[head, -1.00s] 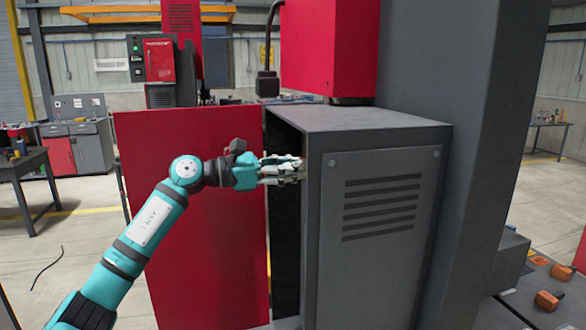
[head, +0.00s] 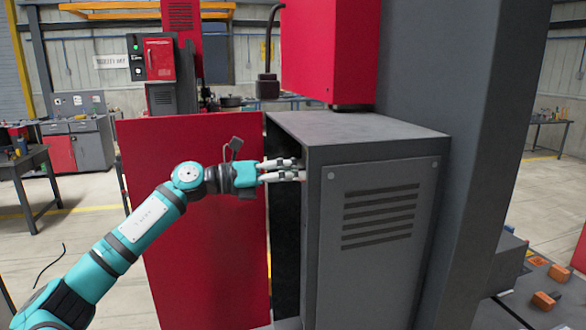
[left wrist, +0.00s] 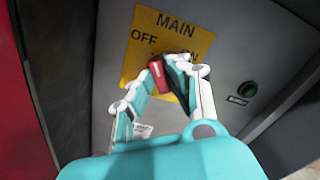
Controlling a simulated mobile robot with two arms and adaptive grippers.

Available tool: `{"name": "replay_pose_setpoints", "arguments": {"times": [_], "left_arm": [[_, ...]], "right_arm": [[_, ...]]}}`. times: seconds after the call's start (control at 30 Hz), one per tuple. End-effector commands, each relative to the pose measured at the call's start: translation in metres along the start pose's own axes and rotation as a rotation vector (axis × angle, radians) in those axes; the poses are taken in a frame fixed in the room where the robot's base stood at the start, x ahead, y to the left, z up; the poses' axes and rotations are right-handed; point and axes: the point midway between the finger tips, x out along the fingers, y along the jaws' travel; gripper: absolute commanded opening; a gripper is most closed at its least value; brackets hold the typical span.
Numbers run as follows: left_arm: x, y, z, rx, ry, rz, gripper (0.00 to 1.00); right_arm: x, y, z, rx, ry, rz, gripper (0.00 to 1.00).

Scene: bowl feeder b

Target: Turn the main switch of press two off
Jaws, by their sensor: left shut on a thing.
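The main switch has a red handle (left wrist: 157,75) on a yellow plate (left wrist: 140,58) marked MAIN, OFF and ON, seen in the left wrist view. My left gripper (left wrist: 170,66) is shut on the red handle, and its fingers hide part of it. The visible red part lies below the word OFF, but I cannot tell the exact switch position. In the head view, my left gripper (head: 298,169) reaches into the open front of the grey cabinet (head: 375,145), and the switch is hidden there. My right gripper is not in view.
The red cabinet door (head: 200,240) stands open behind my left arm. A dark green round button (left wrist: 247,89) sits right of the yellow plate. The cabinet's side wall is close to the fingers. A workbench (head: 32,175) stands at the far left.

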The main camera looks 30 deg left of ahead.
Motion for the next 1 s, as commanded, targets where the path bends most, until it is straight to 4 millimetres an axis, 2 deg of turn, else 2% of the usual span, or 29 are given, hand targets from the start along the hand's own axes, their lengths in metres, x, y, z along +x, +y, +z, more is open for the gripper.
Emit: {"name": "replay_pose_setpoints", "arguments": {"times": [0.4, 0.9, 0.93, 1.0], "left_arm": [[-0.0003, 0.0001, 0.0012, -0.164, -0.002, 0.001, 0.00], [-0.0003, 0.0006, 0.0009, -0.183, -0.003, 0.000, 0.00], [-0.0003, 0.0005, 0.0009, -0.183, -0.003, 0.000, 0.15], [-0.0003, 0.0005, 0.0009, -0.183, -0.003, 0.000, 0.25]], "right_arm": [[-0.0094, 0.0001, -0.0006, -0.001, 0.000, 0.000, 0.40], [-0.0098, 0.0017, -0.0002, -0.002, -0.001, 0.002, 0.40], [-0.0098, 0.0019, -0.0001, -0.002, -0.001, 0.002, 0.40], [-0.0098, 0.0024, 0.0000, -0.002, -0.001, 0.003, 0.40]]}}
